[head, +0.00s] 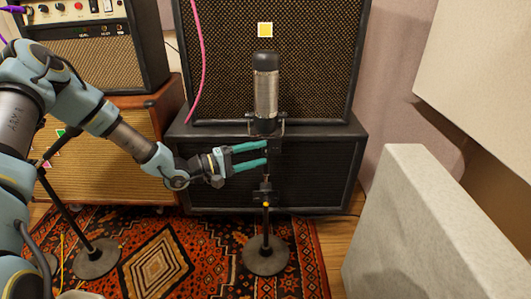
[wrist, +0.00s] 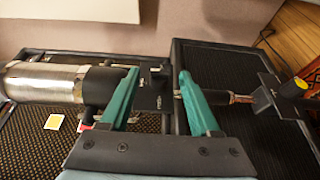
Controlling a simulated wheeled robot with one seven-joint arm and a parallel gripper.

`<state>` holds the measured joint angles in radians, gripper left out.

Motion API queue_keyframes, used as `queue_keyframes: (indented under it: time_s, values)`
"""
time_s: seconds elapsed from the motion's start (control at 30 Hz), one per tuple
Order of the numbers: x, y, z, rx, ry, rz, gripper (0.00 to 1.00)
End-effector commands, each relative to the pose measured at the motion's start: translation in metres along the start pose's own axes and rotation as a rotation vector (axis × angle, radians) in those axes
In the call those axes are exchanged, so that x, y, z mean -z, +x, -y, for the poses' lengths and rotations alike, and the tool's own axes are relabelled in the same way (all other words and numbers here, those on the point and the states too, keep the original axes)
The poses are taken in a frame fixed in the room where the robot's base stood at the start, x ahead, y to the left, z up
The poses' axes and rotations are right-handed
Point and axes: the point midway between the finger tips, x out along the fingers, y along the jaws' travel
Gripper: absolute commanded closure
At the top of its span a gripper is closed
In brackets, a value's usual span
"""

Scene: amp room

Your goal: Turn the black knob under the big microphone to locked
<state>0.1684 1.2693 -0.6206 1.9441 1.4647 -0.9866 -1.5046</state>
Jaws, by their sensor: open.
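The big microphone (head: 266,95), silver with a black top and base, stands upright on a stand in front of the amp stack. It lies sideways at the left of the wrist view (wrist: 45,84). Just under it is a small black block (wrist: 153,97) with tiny, unreadable markings. The black knob appears to be on this block, but its outline and setting cannot be told. My gripper (head: 264,154) has teal fingers, open and reaching in from the left. In the wrist view the fingers (wrist: 157,74) lie on either side of the block; contact cannot be told.
Lower on the stand is a black clamp (wrist: 286,97) with a yellow-tipped part. The round stand base (head: 265,256) rests on the patterned rug. A black speaker cabinet (head: 325,165) stands close behind. A pale panel (head: 425,230) is at right. A pink cable (head: 200,50) hangs behind.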

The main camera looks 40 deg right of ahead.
Motion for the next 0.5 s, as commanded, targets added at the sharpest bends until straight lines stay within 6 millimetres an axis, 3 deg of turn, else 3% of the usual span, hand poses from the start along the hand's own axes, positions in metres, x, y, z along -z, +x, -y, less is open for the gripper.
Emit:
queue_keyframes:
  time_s: [0.2,0.5]
  values:
    - [0.0,0.025,0.001,0.0,0.0,0.001,0.37]
    - [0.0,0.029,0.0,0.001,-0.001,-0.001,0.37]
